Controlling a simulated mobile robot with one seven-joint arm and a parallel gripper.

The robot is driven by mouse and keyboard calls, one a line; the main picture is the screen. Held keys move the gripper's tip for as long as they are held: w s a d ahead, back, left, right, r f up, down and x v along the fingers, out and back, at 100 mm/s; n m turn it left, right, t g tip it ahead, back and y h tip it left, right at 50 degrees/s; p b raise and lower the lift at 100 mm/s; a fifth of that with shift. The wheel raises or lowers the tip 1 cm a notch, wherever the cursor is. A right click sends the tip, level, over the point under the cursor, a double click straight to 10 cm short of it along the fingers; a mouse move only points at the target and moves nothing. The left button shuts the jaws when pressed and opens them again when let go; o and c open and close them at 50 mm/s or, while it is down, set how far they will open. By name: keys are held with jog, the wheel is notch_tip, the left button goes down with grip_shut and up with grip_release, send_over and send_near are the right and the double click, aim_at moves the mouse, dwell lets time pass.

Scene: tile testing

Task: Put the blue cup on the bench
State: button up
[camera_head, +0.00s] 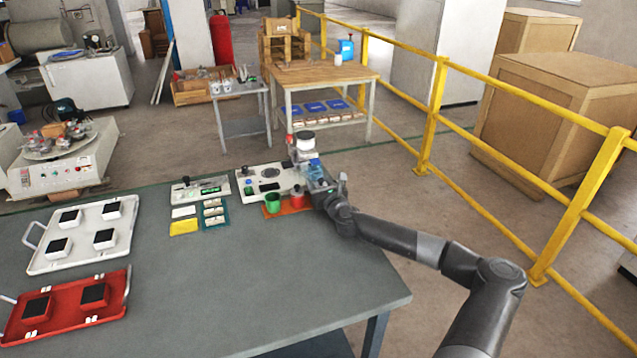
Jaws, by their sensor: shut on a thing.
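My gripper (316,178) is over the far right part of the grey bench (250,270), near its back edge. It is shut on a small blue thing that appears to be the blue cup (314,169). The gripper covers part of the cup, and the cup's base and its gap to the bench are hard to make out. A green cup (272,204) and a red cup (297,197) stand on an orange mat (286,210) just left of my gripper.
A white device (262,183) is behind the cups. Left are a yellow sponge-like block (184,227), a white tray (70,262) and a red tray (112,312) with dark-topped tiles. The bench's front middle and right are clear. A yellow railing (478,128) runs right.

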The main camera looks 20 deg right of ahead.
jog(key=shift+f, duration=0.15)
jog(key=o, duration=1.2)
jog(key=shift+o, duration=0.2)
jog(key=shift+f, duration=0.1)
jog(key=shift+s, duration=0.15)
